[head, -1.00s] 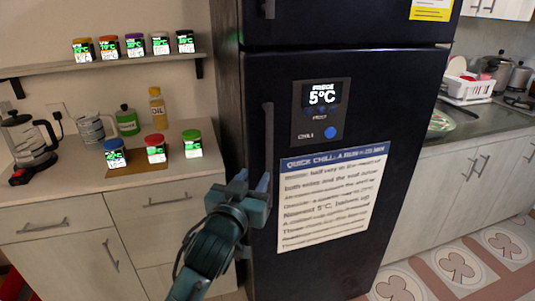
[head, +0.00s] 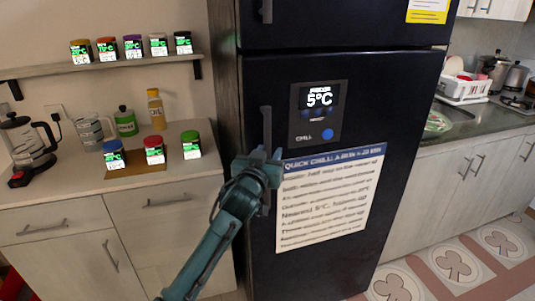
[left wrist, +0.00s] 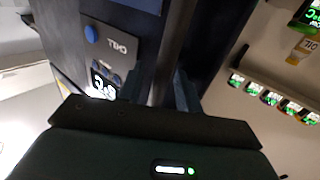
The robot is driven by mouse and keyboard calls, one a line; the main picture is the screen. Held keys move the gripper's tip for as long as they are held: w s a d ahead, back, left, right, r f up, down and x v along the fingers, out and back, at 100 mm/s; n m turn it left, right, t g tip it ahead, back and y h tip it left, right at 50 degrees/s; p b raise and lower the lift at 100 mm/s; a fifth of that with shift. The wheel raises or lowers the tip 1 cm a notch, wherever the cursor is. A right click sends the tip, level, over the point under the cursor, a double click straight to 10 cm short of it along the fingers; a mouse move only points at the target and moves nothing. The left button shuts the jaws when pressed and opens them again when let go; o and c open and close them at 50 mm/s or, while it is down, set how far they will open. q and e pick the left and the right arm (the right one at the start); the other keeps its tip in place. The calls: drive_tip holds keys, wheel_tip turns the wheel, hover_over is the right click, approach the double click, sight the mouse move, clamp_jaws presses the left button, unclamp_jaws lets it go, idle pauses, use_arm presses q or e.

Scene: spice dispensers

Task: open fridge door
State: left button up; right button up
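The dark fridge (head: 395,100) stands in the middle of the head view with its lower door shut. The door's vertical handle (head: 267,122) runs along its left side; its lower part is partly hidden by my left gripper (head: 266,158). The gripper is at the handle's middle. In the left wrist view, the handle (left wrist: 174,45) comes in between the two fingers of the left gripper (left wrist: 160,92). The fingers look spread, with the handle between them; I cannot tell whether they touch it. My right gripper is not in view.
A left counter (head: 60,200) holds spice jars, a bottle and a coffee press. A shelf (head: 100,68) above it holds several more jars. A display panel (head: 318,112) and a notice (head: 330,205) are on the door. The floor at the right (head: 450,262) is clear.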

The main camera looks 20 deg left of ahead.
use_arm(q)
drive_tip(key=shift+c, duration=0.3)
clamp_jaws()
drive_tip(key=shift+s+d, duration=0.1)
idle(0.4)
